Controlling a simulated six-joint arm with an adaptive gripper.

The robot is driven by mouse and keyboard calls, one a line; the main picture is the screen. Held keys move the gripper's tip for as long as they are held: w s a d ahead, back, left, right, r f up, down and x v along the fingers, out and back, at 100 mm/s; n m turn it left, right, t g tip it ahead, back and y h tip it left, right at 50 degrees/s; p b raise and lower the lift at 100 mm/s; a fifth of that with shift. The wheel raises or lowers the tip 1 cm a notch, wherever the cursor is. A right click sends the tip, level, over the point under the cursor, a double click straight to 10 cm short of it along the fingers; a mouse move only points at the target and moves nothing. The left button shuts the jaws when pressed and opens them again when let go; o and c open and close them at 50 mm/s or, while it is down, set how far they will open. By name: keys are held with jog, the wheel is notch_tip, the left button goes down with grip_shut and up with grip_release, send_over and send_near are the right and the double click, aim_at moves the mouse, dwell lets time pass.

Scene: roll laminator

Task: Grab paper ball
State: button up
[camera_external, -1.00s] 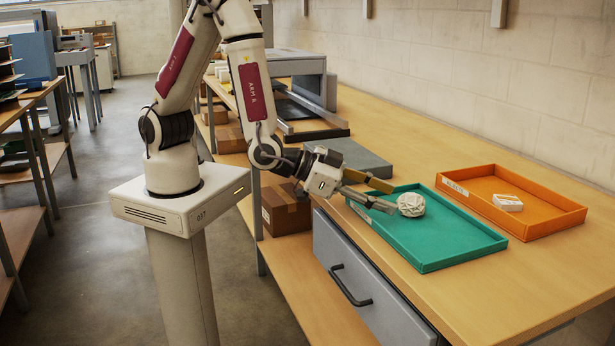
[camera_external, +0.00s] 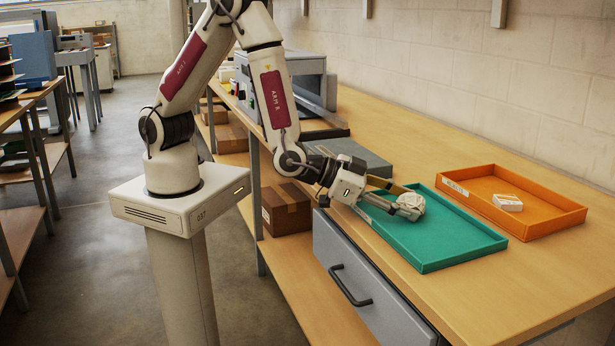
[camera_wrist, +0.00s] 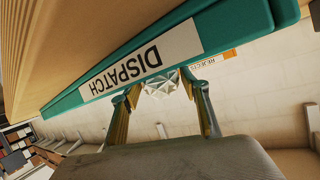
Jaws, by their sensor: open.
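The paper ball (camera_external: 411,203) is a crumpled white ball in the teal tray (camera_external: 462,248), near the tray's back left part. In the wrist view the ball (camera_wrist: 161,87) shows between the two fingers, beyond the tray's wall (camera_wrist: 225,28) with its "DISPATCH" label. My gripper (camera_external: 408,201) is open and reaches over the tray's left edge. Its fingertips are at the ball, one on either side. In the wrist view my gripper (camera_wrist: 160,82) has its fingers apart; I cannot tell whether they touch the ball.
An orange tray (camera_external: 543,228) holding a small white object (camera_external: 508,203) stands right of the teal tray. A grey flat block (camera_external: 350,160) lies on the bench behind my gripper. The front right of the wooden bench (camera_external: 480,300) is clear. A grey drawer (camera_external: 370,285) sits below.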

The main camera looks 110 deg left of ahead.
aim_at(405, 195)
jog(key=c, duration=0.5)
jog(key=shift+r, duration=0.1)
jog(key=shift+r, duration=4.9)
